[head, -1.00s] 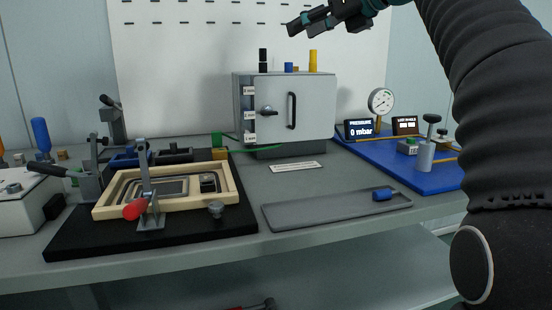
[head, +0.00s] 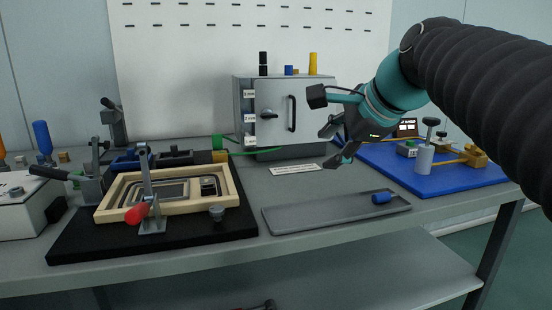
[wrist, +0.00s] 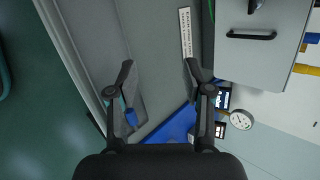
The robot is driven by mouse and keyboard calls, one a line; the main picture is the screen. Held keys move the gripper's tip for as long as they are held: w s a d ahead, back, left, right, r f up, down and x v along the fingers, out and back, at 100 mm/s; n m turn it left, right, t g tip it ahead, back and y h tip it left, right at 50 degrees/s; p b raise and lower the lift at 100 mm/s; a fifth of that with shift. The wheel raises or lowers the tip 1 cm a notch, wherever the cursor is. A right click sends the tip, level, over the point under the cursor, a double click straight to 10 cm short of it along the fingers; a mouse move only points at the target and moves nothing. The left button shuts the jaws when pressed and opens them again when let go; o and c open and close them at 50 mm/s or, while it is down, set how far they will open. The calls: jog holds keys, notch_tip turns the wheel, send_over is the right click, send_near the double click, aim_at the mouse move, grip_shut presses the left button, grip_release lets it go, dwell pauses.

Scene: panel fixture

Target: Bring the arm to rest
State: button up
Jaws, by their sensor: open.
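My gripper (head: 333,146) is open and empty in the head view, above the bench between the grey cabinet and the blue board. In the wrist view its two fingers (wrist: 157,75) are spread apart, with bare bench top and a printed label strip (wrist: 186,32) beyond them. My arm reaches in from the right side of the head view and hides the pressure gauge and part of the blue board there. Nothing is held between the fingers.
A grey cabinet (head: 269,134) stands behind. A grey tray (head: 300,216) with a blue cylinder (head: 381,198) lies in front. A wooden frame fixture (head: 110,207) with a red-handled clamp is at left. The blue board (head: 440,180) with a grey post is at right. The gauge (wrist: 241,118) shows in the wrist view.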

jog(key=s+d+f+n+g+h, duration=0.1)
jog(key=s+d+f+n+h, duration=0.1)
jog(key=s+f+n, duration=0.5)
jog(key=s+d+f+n+g+h, duration=0.1)
jog(key=s+d+f+n, duration=0.3)
jog(key=f, duration=1.5)
jog(key=s+n+h, duration=0.1)
jog(key=s+n, duration=0.3)
jog(key=s, duration=0.3)
jog(key=shift+s+f+g+h+p, duration=0.25)
jog(key=shift+f+g+h+p, duration=0.05)
jog(key=shift+f+p, duration=0.1)
